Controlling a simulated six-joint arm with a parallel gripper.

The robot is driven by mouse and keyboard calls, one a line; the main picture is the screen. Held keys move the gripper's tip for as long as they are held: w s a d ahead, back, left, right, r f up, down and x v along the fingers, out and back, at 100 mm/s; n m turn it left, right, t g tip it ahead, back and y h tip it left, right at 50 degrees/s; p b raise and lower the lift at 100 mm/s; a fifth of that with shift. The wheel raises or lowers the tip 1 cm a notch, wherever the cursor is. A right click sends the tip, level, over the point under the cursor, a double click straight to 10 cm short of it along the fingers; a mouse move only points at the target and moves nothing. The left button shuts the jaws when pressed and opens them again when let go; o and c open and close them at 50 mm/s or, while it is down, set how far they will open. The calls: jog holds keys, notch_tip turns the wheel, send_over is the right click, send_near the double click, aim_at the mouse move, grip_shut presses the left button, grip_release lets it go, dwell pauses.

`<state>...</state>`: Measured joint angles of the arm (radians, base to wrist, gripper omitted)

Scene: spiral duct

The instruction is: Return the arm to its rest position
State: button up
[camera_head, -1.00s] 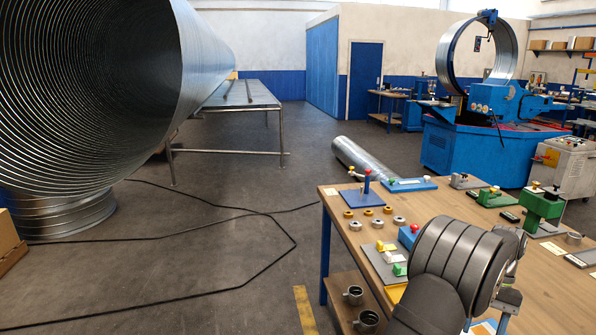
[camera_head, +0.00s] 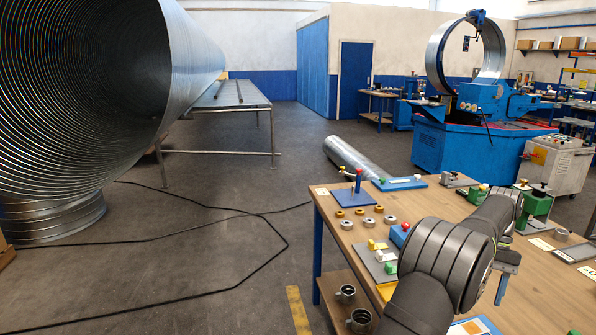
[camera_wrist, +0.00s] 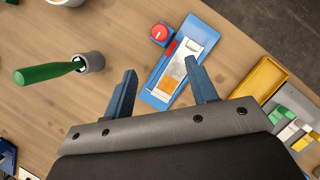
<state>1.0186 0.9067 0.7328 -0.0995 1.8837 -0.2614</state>
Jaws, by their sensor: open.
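My arm (camera_head: 445,262) reaches over the wooden workbench (camera_head: 545,290) from the bottom of the head view. My gripper (camera_wrist: 160,66) shows in the wrist view with its two blue-grey fingers spread apart and nothing between them. It is above the bench, near a blue fixture (camera_wrist: 158,92) with a red knob and a pale plate.
In the wrist view, a green-handled tool (camera_wrist: 45,72) stands in a grey cup at left, and a yellow tray (camera_wrist: 260,88) lies at right. In the head view, a blue stand (camera_head: 354,196), ring parts (camera_head: 368,222) and a green press (camera_head: 535,205) occupy the bench.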

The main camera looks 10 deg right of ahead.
jog(key=x, duration=1.4)
jog(key=shift+s+a+f, duration=0.1)
jog(key=shift+f, duration=0.2)
jog(key=m, duration=0.1)
jog(key=m+t, duration=0.1)
jog(key=m, duration=0.1)
jog(key=shift+d+r+y, duration=0.1)
jog(key=shift+d+y, duration=0.1)
jog(key=shift+y, duration=0.1)
jog(key=m+t, duration=0.1)
jog(key=m, duration=0.1)
jog(key=m+t, duration=0.1)
jog(key=m, duration=0.2)
jog(key=shift+s+y, duration=0.2)
jog(key=shift+y, duration=0.2)
jog(key=m, duration=0.2)
jog(key=m+t, duration=0.1)
jog(key=m, duration=0.1)
jog(key=shift+s+t, duration=0.15)
jog(key=shift+t, duration=0.15)
jog(key=m+t, duration=0.1)
jog(key=m, duration=0.2)
jog(key=shift+s+h, duration=0.1)
jog(key=shift+h, duration=0.2)
jog(key=shift+m, duration=0.3)
